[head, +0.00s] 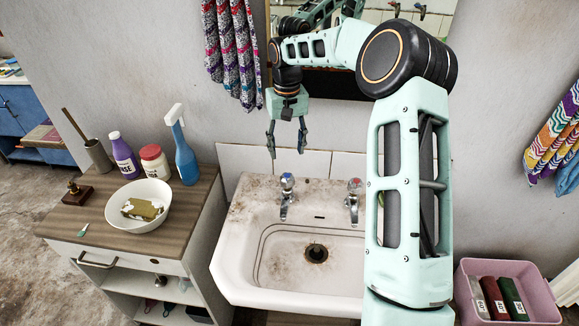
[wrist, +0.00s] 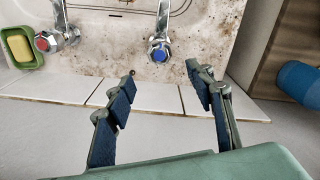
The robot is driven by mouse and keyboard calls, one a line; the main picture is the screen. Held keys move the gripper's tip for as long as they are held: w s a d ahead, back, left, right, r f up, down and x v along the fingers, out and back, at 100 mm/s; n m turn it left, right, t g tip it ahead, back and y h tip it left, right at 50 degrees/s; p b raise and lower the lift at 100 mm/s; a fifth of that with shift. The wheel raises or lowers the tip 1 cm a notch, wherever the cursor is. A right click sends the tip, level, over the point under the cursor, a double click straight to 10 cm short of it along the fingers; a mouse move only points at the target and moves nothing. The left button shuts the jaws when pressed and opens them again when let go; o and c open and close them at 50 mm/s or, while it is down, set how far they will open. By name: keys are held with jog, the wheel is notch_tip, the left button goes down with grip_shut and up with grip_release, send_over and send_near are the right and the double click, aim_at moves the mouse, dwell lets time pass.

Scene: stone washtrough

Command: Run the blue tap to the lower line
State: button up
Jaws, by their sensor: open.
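The blue tap (head: 287,183) is on the left of the back ledge of the stone trough (head: 230,235); its blue-capped knob also shows in the wrist view (wrist: 160,52). My gripper (head: 287,152) is open and empty, above and behind the blue tap, its fingers pointing down. In the wrist view the fingertips (wrist: 162,72) lie on either side of and short of the knob, apart from it. Two dark lines (head: 262,250) run round the inner basin wall. No stream shows from the spout and the basin looks dry. The dark drain (head: 316,253) is in the basin floor.
The red tap (head: 354,188) stands right of the blue one. A green soap dish (wrist: 20,47) lies beyond it. A cabinet (head: 110,235) at left carries a white bowl (head: 160,192) and a blue spray bottle (head: 184,155). A mirror and tiles are behind.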

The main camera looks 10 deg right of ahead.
aim_at(287, 175)
notch_tip(287, 175, down, 11)
jog(key=shift+s+r+p, duration=0.1)
jog(key=shift+p, duration=0.4)
jog(key=shift+c, duration=0.3)
jog(key=c, duration=1.1)
jog(key=shift+n, duration=0.3)
jog(key=shift+n+b, duration=0.35)
jog(key=shift+n, duration=2.45)
jog(key=o, duration=1.2)
jog(key=shift+c, duration=0.2)
